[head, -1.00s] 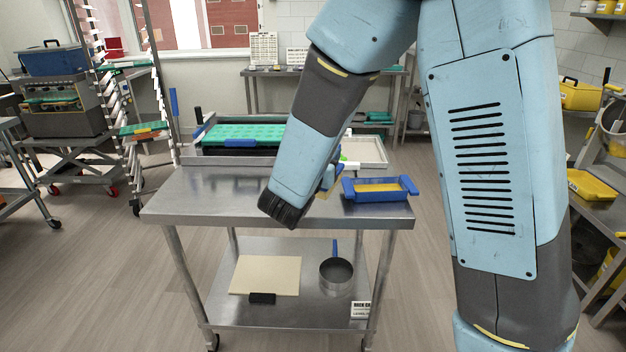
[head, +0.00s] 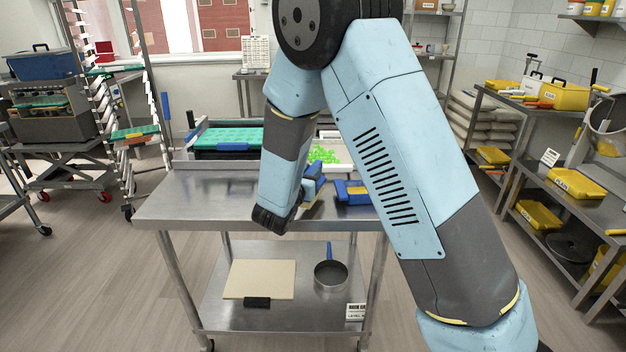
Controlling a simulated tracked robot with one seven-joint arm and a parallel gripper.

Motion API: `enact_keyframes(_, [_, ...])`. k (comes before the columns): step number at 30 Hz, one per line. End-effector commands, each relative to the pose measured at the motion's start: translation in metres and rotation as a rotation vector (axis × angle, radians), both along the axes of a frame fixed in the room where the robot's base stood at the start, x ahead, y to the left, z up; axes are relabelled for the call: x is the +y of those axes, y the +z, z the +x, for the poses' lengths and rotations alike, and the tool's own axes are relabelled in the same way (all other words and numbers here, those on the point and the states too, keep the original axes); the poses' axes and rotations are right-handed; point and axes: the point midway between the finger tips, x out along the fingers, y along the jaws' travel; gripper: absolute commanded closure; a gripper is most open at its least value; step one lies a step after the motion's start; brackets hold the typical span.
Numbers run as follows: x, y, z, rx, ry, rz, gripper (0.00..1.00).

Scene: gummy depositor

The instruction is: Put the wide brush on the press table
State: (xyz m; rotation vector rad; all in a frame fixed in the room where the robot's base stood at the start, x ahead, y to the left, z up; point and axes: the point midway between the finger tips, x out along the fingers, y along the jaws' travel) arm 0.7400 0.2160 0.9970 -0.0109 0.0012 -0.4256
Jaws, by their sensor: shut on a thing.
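My arm reaches over the steel table (head: 190,205) in front of me, and its dark wrist end hangs above the tabletop. My gripper (head: 314,184) shows only in part beside the wrist, mostly hidden by my arm. It is shut on what looks like the wide brush (head: 312,201), a pale and blue piece partly hidden and held close over the table. I cannot tell whether the brush touches the tabletop. No label shows whether this table is the press table.
A blue tray with a yellow inside (head: 352,195) stands right of the gripper, partly behind my arm. A green mould tray (head: 225,139) and a pale tray with green pieces (head: 325,153) are behind. The tabletop's left front is clear. A pan (head: 330,274) and board (head: 260,279) lie below.

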Motion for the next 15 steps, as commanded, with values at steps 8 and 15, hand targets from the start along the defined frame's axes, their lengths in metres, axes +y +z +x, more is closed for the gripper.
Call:
enact_keyframes(8, [0.0,-0.022,0.0,0.0,0.0,0.0,1.0])
enact_keyframes(15, [0.0,-0.023,0.0,0.0,0.0,-0.001,1.0])
